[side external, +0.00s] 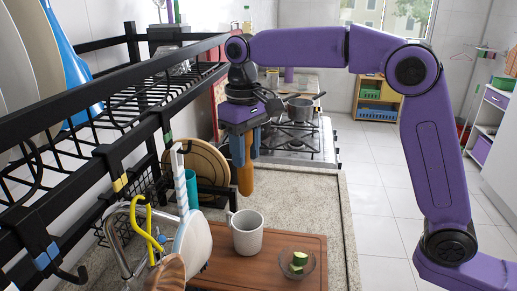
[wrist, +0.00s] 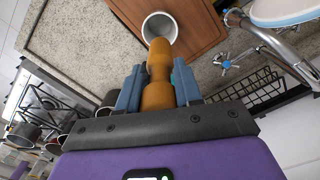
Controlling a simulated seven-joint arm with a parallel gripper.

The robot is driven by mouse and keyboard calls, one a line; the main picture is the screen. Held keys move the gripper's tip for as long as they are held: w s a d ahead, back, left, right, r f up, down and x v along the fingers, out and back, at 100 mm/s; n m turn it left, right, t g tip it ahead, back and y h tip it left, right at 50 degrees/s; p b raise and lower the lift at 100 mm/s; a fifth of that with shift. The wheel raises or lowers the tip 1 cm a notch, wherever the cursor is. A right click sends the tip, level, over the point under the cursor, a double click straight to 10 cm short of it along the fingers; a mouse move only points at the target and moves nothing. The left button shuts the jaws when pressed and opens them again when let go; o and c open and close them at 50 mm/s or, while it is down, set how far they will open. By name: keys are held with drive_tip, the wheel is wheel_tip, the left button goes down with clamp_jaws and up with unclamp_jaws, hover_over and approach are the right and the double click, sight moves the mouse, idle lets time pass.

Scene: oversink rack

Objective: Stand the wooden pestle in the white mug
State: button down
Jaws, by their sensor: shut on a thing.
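The white mug (side external: 246,232) stands upright on the brown cutting board (side external: 224,266) in the side view. In the wrist view the mug (wrist: 157,27) shows its round open mouth, partly covered by the pestle's end. My gripper (side external: 246,146) is shut on the wooden pestle (side external: 246,178), which hangs upright in the side view. The pestle's lower end is above the mug, with a small gap to the rim in the picture. In the wrist view the pestle (wrist: 159,72) sits between the two blue-grey fingers (wrist: 158,90).
A glass bowl with green pieces (side external: 297,262) sits on the board right of the mug. The black oversink rack (side external: 115,165), a yellow hook (side external: 147,226) and a faucet are at the left. A stove with pots (side external: 298,108) is behind.

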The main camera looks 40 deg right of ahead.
wheel_tip(320, 180, down, 13)
drive_tip(key=shift+r, duration=0.15)
idle(1.4)
drive_tip(key=c, duration=0.7)
unclamp_jaws()
drive_tip(key=shift+r, duration=0.1)
wheel_tip(320, 180, up, 17)
drive_tip(key=shift+w+r, duration=0.1)
idle(0.8)
